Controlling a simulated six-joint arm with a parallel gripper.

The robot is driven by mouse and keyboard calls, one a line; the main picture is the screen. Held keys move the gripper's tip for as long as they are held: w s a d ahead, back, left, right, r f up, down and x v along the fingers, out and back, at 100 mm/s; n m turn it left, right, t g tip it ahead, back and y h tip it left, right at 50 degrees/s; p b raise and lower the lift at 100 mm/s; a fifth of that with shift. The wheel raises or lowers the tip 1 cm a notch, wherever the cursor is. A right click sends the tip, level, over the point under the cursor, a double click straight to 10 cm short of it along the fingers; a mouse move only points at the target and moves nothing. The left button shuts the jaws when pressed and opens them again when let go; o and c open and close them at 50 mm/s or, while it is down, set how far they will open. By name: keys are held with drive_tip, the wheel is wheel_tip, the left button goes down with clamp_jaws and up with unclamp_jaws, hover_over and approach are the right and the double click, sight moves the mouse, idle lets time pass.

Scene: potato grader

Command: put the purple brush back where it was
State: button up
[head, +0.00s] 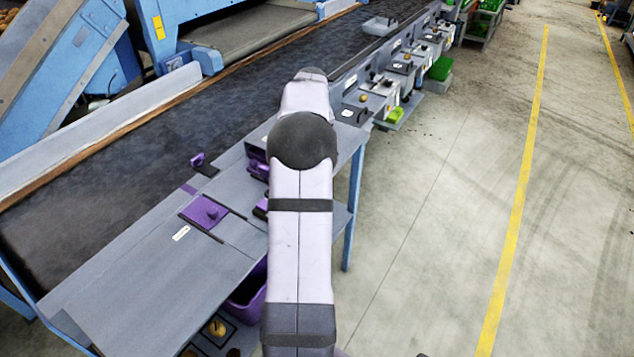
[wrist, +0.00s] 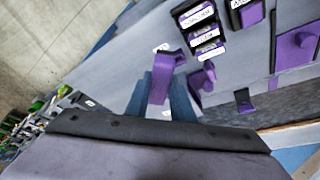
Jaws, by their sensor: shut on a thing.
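In the wrist view my gripper (wrist: 165,104) has blue-grey fingers and is shut on a purple piece, which I take to be the purple brush (wrist: 159,85). The brush sticks out beyond the fingers, over the grey tabletop. Its lower part is between the fingers and partly hidden. I cannot tell whether it touches the table. In the head view my own arm hides the gripper and the brush. No empty place for the brush can be made out with certainty.
Right of the brush are a purple knobbed piece (wrist: 203,78), a black labelled holder (wrist: 203,30) and a purple plate (wrist: 297,47). The head view shows a purple plate with a knob (head: 205,212), a purple item at the belt edge (head: 198,160) and a purple bin (head: 246,290) below.

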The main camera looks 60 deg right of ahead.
drive_tip(key=s+d+m, duration=0.1)
drive_tip(key=s+d, duration=0.2)
drive_tip(key=shift+s+a+f+p, duration=0.15)
drive_tip(key=shift+f+p, duration=0.65)
drive_tip(key=shift+f, duration=1.5)
drive_tip(key=shift+s+a+f+p, duration=0.1)
drive_tip(key=shift+f+p, duration=0.65)
drive_tip(key=shift+f, duration=1.8)
drive_tip(key=shift+f, duration=0.1)
drive_tip(key=shift+f, duration=0.15)
drive_tip(key=o, duration=0.9)
drive_tip(key=shift+o, duration=0.2)
